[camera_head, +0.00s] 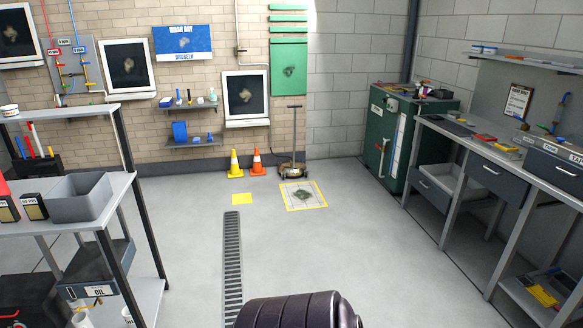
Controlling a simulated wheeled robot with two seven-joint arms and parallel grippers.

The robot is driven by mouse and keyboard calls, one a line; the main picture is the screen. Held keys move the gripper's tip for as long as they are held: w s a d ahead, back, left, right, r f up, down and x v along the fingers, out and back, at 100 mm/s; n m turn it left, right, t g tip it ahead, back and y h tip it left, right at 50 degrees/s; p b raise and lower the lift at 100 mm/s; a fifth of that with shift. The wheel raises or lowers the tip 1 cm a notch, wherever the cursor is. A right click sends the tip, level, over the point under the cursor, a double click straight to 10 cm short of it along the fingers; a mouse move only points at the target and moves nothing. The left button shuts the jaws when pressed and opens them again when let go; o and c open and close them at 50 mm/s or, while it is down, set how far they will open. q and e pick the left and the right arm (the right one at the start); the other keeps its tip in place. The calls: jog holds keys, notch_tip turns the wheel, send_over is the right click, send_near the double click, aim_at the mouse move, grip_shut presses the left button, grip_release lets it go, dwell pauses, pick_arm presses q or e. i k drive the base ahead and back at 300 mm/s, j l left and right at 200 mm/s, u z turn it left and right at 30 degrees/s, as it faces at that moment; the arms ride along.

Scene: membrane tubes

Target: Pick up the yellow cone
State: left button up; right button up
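The yellow cone (235,165) stands upright on the floor by the far brick wall, with a pale band around it. An orange cone (257,162) stands just to its right. Both are far across the room from me. Neither of my grippers shows in this view. A dark rounded part at the bottom middle looks like part of my own body.
A shelf rack (125,180) stands at the left and a workbench (500,165) at the right. A wheeled stand (293,168) is right of the cones.

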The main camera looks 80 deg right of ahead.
aim_at(235, 172)
jog(key=z, duration=2.45)
jog(key=u, duration=0.2)
jog(key=i, duration=6.05)
jog(key=j+u, duration=0.05)
jog(key=j, duration=0.15)
